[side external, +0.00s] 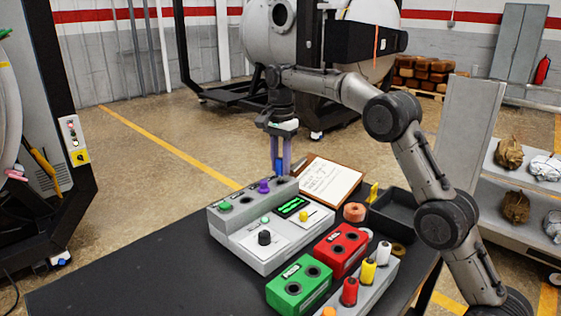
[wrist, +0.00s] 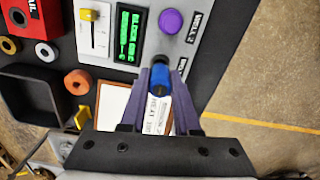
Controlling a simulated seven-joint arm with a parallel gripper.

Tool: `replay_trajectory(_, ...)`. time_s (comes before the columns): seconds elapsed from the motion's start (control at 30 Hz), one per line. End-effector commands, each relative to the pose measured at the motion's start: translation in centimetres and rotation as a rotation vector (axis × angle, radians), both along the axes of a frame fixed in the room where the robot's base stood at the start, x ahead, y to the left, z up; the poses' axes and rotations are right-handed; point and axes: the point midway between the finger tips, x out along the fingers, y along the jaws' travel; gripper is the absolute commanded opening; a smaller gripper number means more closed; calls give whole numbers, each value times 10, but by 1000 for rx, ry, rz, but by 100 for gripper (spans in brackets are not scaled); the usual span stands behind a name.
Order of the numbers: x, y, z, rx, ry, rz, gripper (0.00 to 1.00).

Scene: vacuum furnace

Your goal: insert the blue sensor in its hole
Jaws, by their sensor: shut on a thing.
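My gripper (side external: 280,170) is shut on the blue sensor (side external: 279,165), which hangs upright between the fingers over the right end of the grey console (side external: 262,238). In the wrist view, the blue sensor (wrist: 161,80) sits between the purple fingertips, with a dark round area just beyond it. I cannot tell whether that is the sensor's tip or the hole. A dark hole (side external: 283,181) shows below the fingers in the side view. The purple sensor (side external: 263,186) stands left of it and also shows in the wrist view (wrist: 171,21). A green sensor (side external: 225,206) stands farther left.
A clipboard (side external: 330,178) lies behind the console. Green (side external: 299,286) and red (side external: 341,250) two-hole blocks stand in front, beside a rack (side external: 362,292) with red, yellow and white pieces. A black tray (side external: 398,213) is at right. The table's left part is clear.

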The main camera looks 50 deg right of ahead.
Motion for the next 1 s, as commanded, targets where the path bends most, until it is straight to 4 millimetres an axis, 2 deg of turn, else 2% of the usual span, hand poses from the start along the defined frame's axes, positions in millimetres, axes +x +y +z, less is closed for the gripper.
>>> replay_trajectory(0.37,0,0,-1,0,-1,0,0)
replay_trajectory(1.0,0,0,-17,0,-1,0,0)
